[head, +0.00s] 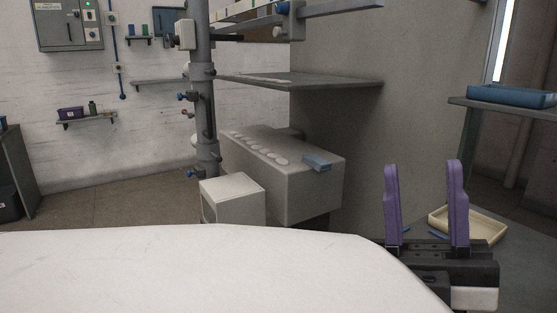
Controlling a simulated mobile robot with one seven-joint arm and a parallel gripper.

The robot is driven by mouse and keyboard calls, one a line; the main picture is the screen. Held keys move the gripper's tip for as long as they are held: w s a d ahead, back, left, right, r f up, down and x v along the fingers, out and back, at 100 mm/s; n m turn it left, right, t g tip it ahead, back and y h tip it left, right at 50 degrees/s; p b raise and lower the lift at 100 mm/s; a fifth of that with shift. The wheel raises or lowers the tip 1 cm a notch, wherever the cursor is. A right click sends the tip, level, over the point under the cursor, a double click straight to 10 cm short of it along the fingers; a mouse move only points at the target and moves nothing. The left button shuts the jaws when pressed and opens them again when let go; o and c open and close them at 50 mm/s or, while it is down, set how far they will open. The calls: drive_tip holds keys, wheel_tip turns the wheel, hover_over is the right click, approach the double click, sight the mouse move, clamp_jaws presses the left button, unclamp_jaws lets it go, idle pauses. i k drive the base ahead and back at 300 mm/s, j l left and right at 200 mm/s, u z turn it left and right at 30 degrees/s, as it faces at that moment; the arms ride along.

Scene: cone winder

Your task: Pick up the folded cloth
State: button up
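A small blue folded cloth (317,162) lies on top of the long grey block (312,190) in the middle of the head view, near the block's right end. My gripper (424,170) is at the lower right with its two purple fingers pointing up. The fingers are wide apart with nothing between them. The gripper is nearer to the camera than the cloth and to its right in the picture, well apart from it.
A grey shelf (300,82) overhangs the block. A thick grey post (205,110) with valves and a white box (232,200) stand to its left. A cream tray (440,222) sits behind my gripper. A blue tray (512,95) is on the right table.

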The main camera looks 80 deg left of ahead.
sight(316, 162)
drive_tip(key=i+u, duration=0.15)
drive_tip(key=u, duration=0.25)
drive_tip(key=i+u, duration=0.2)
drive_tip(key=u, duration=0.25)
drive_tip(key=i+u, duration=0.2)
drive_tip(key=u, duration=0.2)
drive_tip(key=i+u, duration=0.3)
drive_tip(key=u, duration=0.15)
drive_tip(key=i+u, duration=0.35)
drive_tip(key=u, duration=0.15)
drive_tip(key=i+l+u, duration=0.1)
drive_tip(key=i+u, duration=0.2)
drive_tip(key=u, duration=0.15)
